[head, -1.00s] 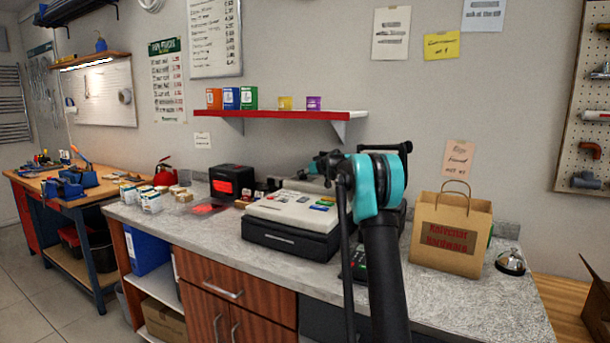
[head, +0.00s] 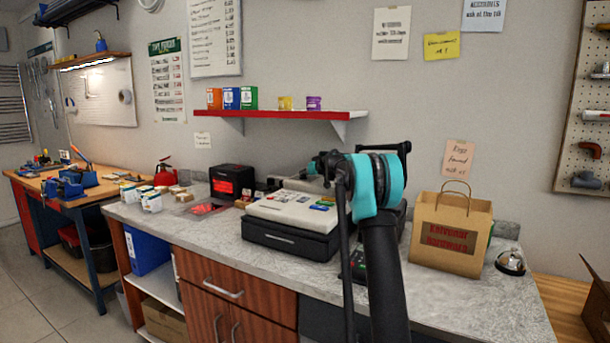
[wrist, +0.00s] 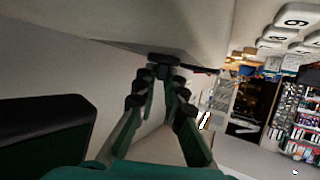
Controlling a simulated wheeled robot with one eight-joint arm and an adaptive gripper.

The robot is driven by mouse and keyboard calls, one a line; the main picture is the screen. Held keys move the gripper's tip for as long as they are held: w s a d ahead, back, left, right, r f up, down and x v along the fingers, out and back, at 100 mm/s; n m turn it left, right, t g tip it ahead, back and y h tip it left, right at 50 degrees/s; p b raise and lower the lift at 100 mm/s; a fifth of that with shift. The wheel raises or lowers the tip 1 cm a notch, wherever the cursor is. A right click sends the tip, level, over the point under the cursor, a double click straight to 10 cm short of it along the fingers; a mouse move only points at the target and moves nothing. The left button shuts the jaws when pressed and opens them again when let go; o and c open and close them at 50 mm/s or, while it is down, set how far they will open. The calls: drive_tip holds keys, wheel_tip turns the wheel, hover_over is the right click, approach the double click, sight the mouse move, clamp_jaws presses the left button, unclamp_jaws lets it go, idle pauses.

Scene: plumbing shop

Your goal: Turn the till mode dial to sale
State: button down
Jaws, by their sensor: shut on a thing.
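The till (head: 290,240), cream on top with a black lower part and coloured keys, stands on the counter left of my arm in the head view. Its cream body (wrist: 130,20) fills the upper part of the tilted wrist view. My gripper (wrist: 163,76) is shut on a small dark piece at the cream body, which I take to be the mode dial (wrist: 163,60). The fingers cover part of the dial, and its pointer and mode marks cannot be read. In the head view my arm hides the dial and the gripper.
A card terminal (head: 356,264) stands close to my arm on the counter. A paper bag (head: 450,234) and a bell (head: 511,262) stand to its right. A red wall shelf (head: 270,113) with small boxes hangs above. The counter front (head: 215,240) left of the till is clear.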

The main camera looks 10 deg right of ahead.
drive_tip(key=shift+m+h, duration=0.3)
drive_tip(key=shift+h, duration=0.1)
drive_tip(key=shift+s+a+m+t+h, duration=0.1)
drive_tip(key=shift+a+m+t+h, duration=0.15)
drive_tip(key=shift+m+h, duration=1.2)
drive_tip(key=shift+a+m+t+h, duration=0.15)
drive_tip(key=shift+a+m+h, duration=0.05)
drive_tip(key=shift+m+h, duration=1.25)
drive_tip(key=shift+a+m+g+h, duration=0.15)
drive_tip(key=shift+m+g+h, duration=0.15)
drive_tip(key=shift+m+h, duration=0.75)
drive_tip(key=shift+a+m+g+h, duration=0.1)
drive_tip(key=shift+m+g+h, duration=0.2)
drive_tip(key=shift+m+h, duration=0.7)
drive_tip(key=shift+m+g+h, duration=0.55)
drive_tip(key=shift+g+h, duration=0.05)
drive_tip(key=shift+h, duration=0.55)
drive_tip(key=c, duration=1.6)
unclamp_jaws()
